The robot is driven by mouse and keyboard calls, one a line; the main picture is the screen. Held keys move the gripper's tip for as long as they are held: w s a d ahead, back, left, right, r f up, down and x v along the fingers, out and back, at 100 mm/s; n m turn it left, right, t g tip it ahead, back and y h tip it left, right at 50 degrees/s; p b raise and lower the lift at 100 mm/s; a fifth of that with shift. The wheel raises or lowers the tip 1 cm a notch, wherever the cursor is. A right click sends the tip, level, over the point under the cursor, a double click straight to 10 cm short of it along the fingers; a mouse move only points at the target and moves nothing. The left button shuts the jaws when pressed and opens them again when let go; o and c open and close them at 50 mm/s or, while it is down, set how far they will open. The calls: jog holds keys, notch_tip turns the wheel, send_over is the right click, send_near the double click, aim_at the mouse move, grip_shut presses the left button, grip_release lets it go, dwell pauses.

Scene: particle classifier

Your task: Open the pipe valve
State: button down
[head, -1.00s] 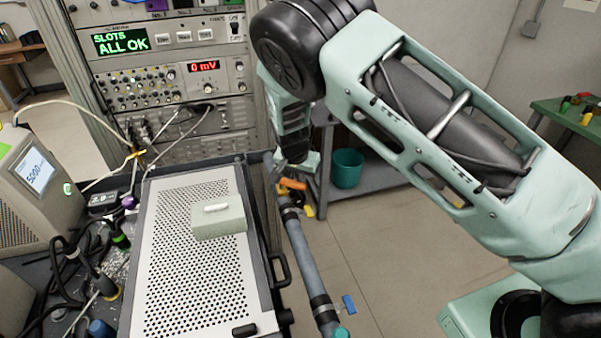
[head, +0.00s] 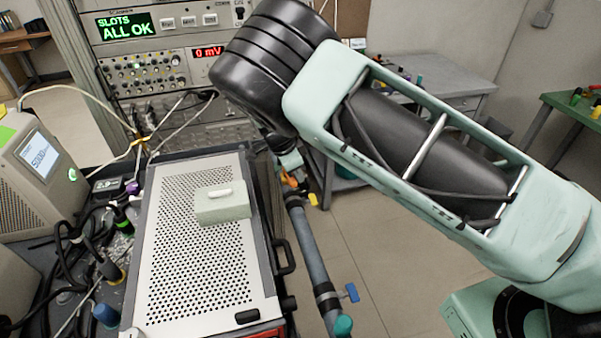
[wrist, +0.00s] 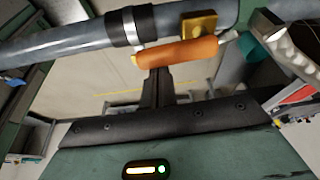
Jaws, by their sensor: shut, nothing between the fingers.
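The grey pipe (head: 310,245) runs along the right side of the bench, with an orange valve handle (head: 289,181) near its far end, partly hidden by my arm. In the wrist view the orange handle (wrist: 180,54) lies nearly along the pipe (wrist: 70,48), beside a black clamp band and a yellow bracket (wrist: 198,25). My gripper (wrist: 154,74) is shut and empty, its fingertips at the left part of the handle. I cannot tell whether they touch it. In the head view my gripper is mostly hidden behind my wrist.
A perforated metal box (head: 200,270) with a pale block (head: 222,203) on top stands left of the pipe. An instrument rack (head: 150,70) stands behind.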

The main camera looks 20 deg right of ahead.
jog(key=shift+s+a, duration=0.1)
jog(key=shift+a, duration=0.2)
dwell(0.4)
